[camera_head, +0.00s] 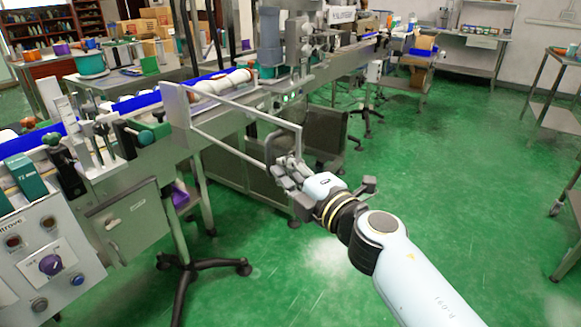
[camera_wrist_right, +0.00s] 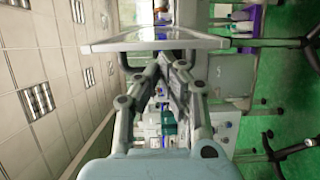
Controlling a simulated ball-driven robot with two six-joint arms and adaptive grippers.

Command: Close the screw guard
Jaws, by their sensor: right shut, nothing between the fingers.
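The screw guard (camera_head: 222,105) is a pale metal frame around a clear panel. It stands out from the side of the conveyor machine, swung open toward the aisle. In the right wrist view its frame (camera_wrist_right: 110,45) crosses the upper part of the picture. My right gripper (camera_head: 280,163) is at the guard's outer end, by its lower corner. Its fingers are shut with nothing between them. I cannot tell whether they touch the frame. The right gripper also shows in the right wrist view (camera_wrist_right: 172,58). My left gripper is not in view.
A control box (camera_head: 50,262) with knobs stands at the lower left. The green floor (camera_head: 480,170) to the right is mostly clear.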

